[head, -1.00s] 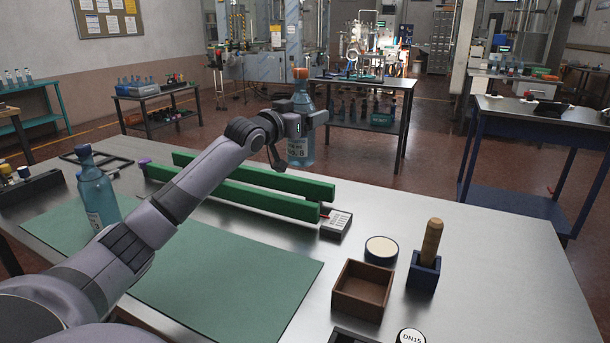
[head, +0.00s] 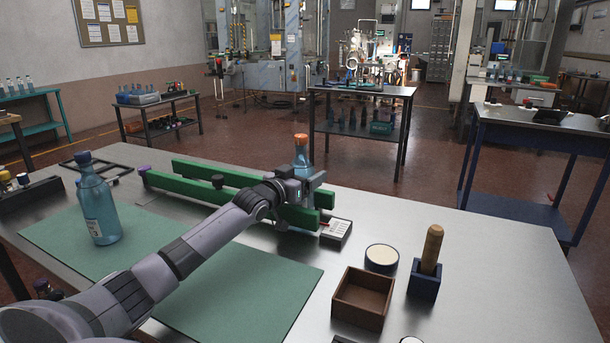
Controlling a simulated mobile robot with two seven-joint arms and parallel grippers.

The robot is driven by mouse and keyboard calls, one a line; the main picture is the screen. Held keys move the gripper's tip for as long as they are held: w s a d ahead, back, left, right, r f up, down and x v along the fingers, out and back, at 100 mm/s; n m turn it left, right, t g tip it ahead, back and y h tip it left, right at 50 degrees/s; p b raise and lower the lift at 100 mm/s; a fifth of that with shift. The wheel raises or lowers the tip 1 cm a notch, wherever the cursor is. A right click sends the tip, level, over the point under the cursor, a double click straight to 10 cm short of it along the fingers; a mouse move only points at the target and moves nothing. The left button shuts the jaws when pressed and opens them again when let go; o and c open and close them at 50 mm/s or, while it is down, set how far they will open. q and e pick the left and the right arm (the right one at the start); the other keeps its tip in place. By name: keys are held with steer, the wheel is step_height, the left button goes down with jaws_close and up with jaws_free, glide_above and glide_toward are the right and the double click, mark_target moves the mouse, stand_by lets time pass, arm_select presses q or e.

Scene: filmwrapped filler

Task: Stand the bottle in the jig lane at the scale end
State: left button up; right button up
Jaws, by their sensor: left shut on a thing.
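The bottle with an orange cap (head: 301,152) is upright at the right end of the green-railed jig (head: 188,190), beside the small grey scale (head: 336,230). My left gripper (head: 302,192) is shut around its body. The bottle's lower part is hidden by the gripper and the near rail, so I cannot tell if its base touches the table. The lane runs between the two green rails. My right gripper is out of view.
A second bottle with a blue cap (head: 97,205) stands on the green mat (head: 270,285) at left. A brown open box (head: 362,297), a round white-topped tin (head: 381,257) and a blue block holding a wooden handle (head: 425,275) stand at right. The table's right side is bare.

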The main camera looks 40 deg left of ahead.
arm_select(q)
steer(key=shift+r, duration=0.15)
steer(key=o, duration=1.5)
steer(key=shift+f, duration=0.25)
steer(key=shift+c, duration=0.2)
steer(key=shift+r, duration=0.15)
steer(key=s+d, duration=0.1)
steer(key=s, duration=1.1)
steer(key=shift+d, duration=0.2)
